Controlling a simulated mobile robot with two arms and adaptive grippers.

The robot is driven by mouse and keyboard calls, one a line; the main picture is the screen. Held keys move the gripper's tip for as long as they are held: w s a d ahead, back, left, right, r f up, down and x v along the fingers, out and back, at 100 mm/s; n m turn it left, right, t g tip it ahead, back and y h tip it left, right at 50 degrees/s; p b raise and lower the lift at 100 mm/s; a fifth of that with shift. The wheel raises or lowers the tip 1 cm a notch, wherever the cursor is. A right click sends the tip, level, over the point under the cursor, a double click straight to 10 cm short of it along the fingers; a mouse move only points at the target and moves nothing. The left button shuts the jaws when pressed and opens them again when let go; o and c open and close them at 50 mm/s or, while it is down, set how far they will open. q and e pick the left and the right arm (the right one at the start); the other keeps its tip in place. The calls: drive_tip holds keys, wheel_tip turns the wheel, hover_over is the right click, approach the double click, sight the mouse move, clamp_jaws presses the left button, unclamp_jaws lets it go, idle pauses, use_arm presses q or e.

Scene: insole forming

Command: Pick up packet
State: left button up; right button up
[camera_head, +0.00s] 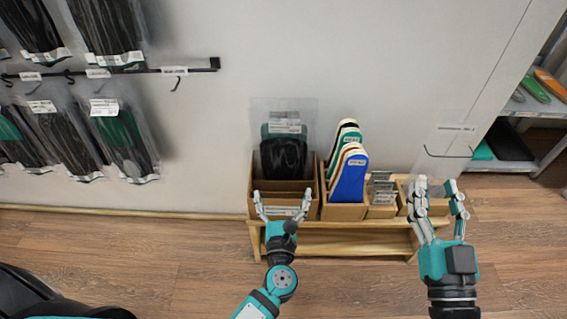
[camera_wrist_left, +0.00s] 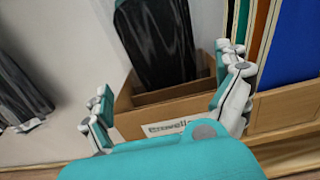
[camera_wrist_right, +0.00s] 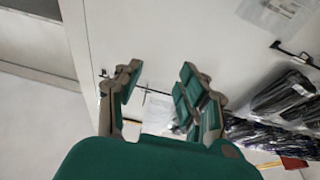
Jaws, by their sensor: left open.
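A clear packet (camera_head: 284,150) with dark and teal contents and a white label stands upright in the left cardboard box (camera_head: 285,205) on the wooden bench. Its dark lower part (camera_wrist_left: 158,45) also shows in the left wrist view, rising from the box (camera_wrist_left: 190,100). My left gripper (camera_head: 283,203) is open in front of this box, its fingers spread to either side, with nothing between them; its fingers also show in the left wrist view (camera_wrist_left: 165,100). My right gripper (camera_head: 440,192) is open and empty at the right end of the bench, fingers pointing up.
Coloured insole boards (camera_head: 348,175) stand in the box right of the packet. Small metal pieces (camera_head: 382,188) sit beside them. More packets hang from wall hooks at left (camera_head: 125,140). An empty wire hook (camera_head: 449,152) is on the wall at right, near a shelf (camera_head: 505,140).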

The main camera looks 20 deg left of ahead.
sight(283, 165)
use_arm(q)
drive_tip(key=x, duration=0.5)
drive_tip(key=shift+w, duration=0.1)
drive_tip(key=shift+b+x, duration=0.55)
drive_tip(key=shift+x, duration=1.8)
drive_tip(key=c, duration=1.2)
use_arm(e)
drive_tip(key=r+t, duration=0.1)
drive_tip(key=s+r+t, duration=0.1)
drive_tip(key=r, duration=0.1)
drive_tip(key=s+r+t+y, duration=0.1)
drive_tip(key=shift+a+r, duration=0.1)
drive_tip(key=shift+r, duration=0.2)
use_arm(q)
drive_tip(key=shift+c, duration=0.2)
